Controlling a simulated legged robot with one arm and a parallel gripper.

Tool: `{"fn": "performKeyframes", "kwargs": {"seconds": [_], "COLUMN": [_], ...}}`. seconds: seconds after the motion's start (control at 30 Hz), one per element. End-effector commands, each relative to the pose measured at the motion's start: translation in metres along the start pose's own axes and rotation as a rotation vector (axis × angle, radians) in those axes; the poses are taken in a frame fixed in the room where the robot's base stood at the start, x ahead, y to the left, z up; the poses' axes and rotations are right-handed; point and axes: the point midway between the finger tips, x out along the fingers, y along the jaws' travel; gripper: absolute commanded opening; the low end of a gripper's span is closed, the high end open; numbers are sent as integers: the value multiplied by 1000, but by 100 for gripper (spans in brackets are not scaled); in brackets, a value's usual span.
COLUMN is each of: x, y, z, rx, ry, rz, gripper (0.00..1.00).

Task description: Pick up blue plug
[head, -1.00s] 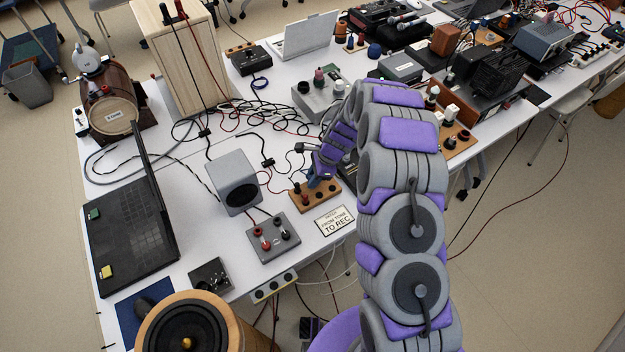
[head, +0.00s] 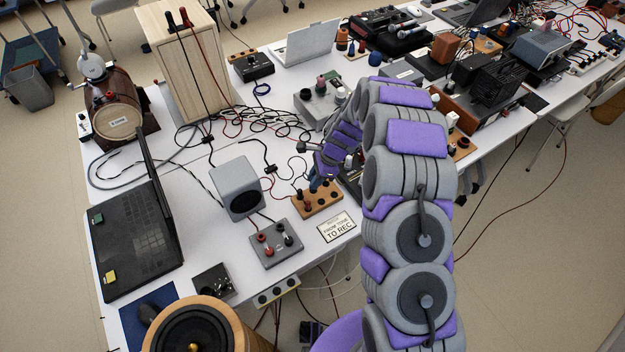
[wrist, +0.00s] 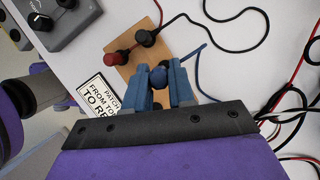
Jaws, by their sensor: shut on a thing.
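The blue plug (wrist: 158,77) shows in the wrist view between the two blue fingers of my gripper (wrist: 162,82). My gripper is shut on it, over a wooden socket block (wrist: 123,73). A blue cable (wrist: 196,70) runs beside the right finger. In the head view my gripper (head: 318,183) is over the wooden block (head: 325,204), and the plug is mostly hidden there. I cannot tell whether the plug is seated in the block or lifted. A red plug (wrist: 117,58) and a black plug (wrist: 145,38) stand on the same block.
A sign reading "TO REC" (head: 337,227) lies in front of the block. A grey terminal box (head: 270,243) and a grey speaker (head: 237,188) stand to the left. Loose cables (head: 250,125) lie behind. A black laptop (head: 135,235) is at the left edge.

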Motion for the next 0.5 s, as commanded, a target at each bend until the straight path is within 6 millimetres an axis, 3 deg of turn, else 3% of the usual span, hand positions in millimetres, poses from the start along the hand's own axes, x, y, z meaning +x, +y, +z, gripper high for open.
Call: {"fn": "performKeyframes", "kwargs": {"seconds": [0.3,0.5], "x": [-35,-50], "y": [46,68], "z": [-63,-93], "rx": [10,7], "ry": [-4,-1], "rz": [0,0], "gripper": [0,0]}}
